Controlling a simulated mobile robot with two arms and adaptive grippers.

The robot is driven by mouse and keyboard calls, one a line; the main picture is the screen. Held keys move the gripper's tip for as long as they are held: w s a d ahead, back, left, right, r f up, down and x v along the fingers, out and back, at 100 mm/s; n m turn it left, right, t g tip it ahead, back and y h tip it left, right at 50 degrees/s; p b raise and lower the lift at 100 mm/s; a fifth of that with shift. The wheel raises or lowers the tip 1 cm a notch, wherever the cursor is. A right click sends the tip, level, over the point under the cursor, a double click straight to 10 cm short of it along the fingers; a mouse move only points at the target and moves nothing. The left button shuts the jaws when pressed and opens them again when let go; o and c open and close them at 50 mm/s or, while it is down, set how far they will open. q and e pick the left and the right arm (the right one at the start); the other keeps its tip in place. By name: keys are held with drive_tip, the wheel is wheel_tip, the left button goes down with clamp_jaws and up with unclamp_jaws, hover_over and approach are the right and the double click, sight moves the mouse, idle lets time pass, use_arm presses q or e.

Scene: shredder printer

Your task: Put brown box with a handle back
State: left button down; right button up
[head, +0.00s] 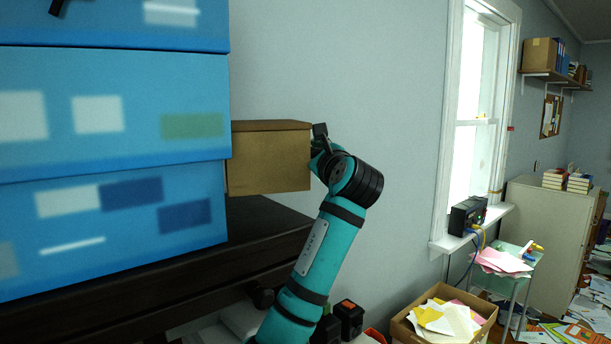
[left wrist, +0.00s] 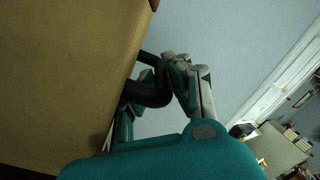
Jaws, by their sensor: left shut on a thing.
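The brown box (head: 268,160) is at the height of the dark shelf top, right beside the blue boxes, which hide its left part. Its underside is close to the shelf top; I cannot tell whether it rests on it. My left gripper (head: 319,143) is at the box's right end. In the left wrist view the box (left wrist: 65,80) fills the left side, and my left gripper (left wrist: 158,82) is shut on its black handle (left wrist: 150,93). My right gripper is not in view.
Stacked blue boxes (head: 120,120) stand on the dark shelf (head: 255,228) at the left. A window (head: 475,130), a carton of papers (head: 445,315), a small table with papers (head: 505,262) and a cabinet (head: 550,225) are at the right. Open space lies before the wall.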

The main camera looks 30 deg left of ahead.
use_arm(q)
wheel_tip(320, 180, down, 7)
drive_tip(key=a+p, duration=0.2)
drive_tip(key=p, duration=0.2)
drive_tip(key=shift+s, duration=0.4)
drive_tip(key=c, duration=1.3)
unclamp_jaws()
drive_tip(key=shift+f, duration=0.1)
